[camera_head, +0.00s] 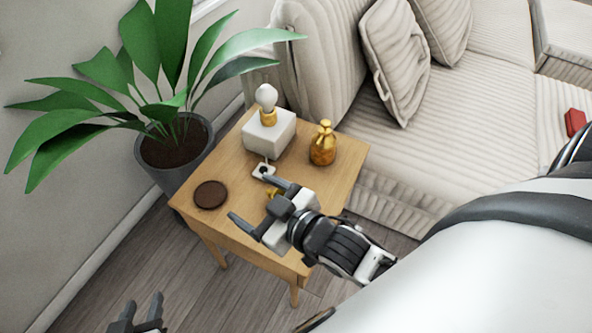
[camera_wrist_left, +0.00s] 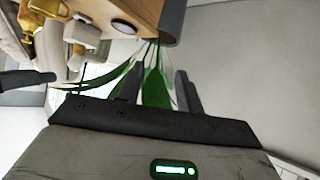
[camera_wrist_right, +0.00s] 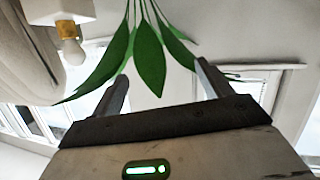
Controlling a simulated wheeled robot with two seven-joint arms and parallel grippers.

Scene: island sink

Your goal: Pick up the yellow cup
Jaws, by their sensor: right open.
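A small yellow thing, which looks like the yellow cup (camera_head: 272,192), shows on the wooden side table (camera_head: 230,168) in the head view. Most of it is hidden behind my right gripper (camera_head: 249,199), so I cannot tell its full shape. My right gripper is open above the table's near part, its fingers apart and empty, pointing to the left. My left gripper (camera_head: 141,305) is low at the bottom left, off the table, with its fingers apart and empty. A yellow object also shows at the top left of the left wrist view; I cannot tell which one it is.
On the table stand a white lamp (camera_head: 268,133), a gold bottle (camera_head: 323,145), a small white item (camera_head: 263,171) and a dark round coaster (camera_head: 210,194). A potted plant (camera_head: 173,150) is beside the table's far left. A sofa (camera_head: 440,100) is at the right.

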